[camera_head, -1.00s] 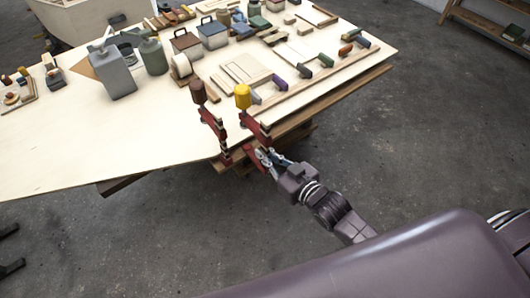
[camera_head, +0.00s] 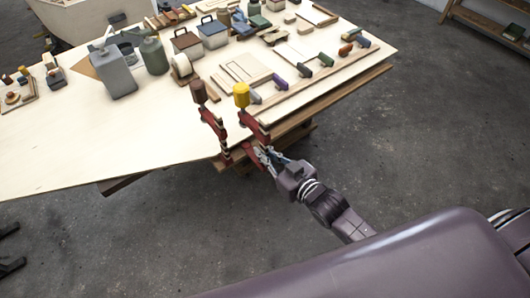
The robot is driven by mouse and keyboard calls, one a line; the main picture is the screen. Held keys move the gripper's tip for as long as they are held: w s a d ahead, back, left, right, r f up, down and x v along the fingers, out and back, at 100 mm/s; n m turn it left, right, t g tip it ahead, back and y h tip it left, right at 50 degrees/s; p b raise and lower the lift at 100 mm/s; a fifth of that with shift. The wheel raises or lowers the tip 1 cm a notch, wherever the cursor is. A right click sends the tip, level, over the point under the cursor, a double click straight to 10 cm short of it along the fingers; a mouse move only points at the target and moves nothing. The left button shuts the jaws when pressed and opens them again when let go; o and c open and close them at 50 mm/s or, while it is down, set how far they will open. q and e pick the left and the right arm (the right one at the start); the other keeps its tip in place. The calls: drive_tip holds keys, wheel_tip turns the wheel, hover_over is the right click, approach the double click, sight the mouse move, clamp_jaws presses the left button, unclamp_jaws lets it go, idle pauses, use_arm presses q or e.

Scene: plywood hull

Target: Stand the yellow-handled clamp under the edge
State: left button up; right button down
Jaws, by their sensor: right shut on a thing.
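The yellow-handled clamp (camera_head: 242,96) has a red frame and stands upright at the table's near edge, its yellow handle above the tabletop. My right gripper (camera_head: 264,158) is shut on its red frame just outside the edge. The gripper's fingers partly cover the clamp's lower part, so I cannot tell whether its lower jaw touches the underside. A second clamp with a brown handle (camera_head: 198,92) and red frame stands upright at the edge just to the left. My left gripper is not in view.
The plywood tabletop (camera_head: 110,155) is bare at the left front. Farther back stand a grey canister (camera_head: 115,78), a green canister (camera_head: 154,57), a tape roll (camera_head: 181,68) and several small tools. The concrete floor (camera_head: 420,130) is clear at the right.

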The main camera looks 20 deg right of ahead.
drive_tip(key=shift+w+a+r, duration=0.1)
drive_tip(key=shift+w+a, duration=0.1)
drive_tip(key=shift+w, duration=0.4)
drive_tip(key=shift+w+a+f, duration=0.1)
drive_tip(key=shift+w+a, duration=0.15)
drive_tip(key=shift+w, duration=0.4)
drive_tip(key=shift+w+a+r, duration=0.1)
drive_tip(key=shift+w+a, duration=0.1)
drive_tip(key=shift+w, duration=0.4)
drive_tip(key=shift+w+a+b, duration=0.2)
drive_tip(key=shift+w+a, duration=0.1)
drive_tip(key=shift+w, duration=0.5)
drive_tip(key=shift+w+a+b, duration=0.25)
drive_tip(key=shift+w, duration=0.55)
drive_tip(key=shift+w+a+b, duration=0.2)
drive_tip(key=shift+w+a, duration=0.1)
drive_tip(key=shift+w, duration=0.5)
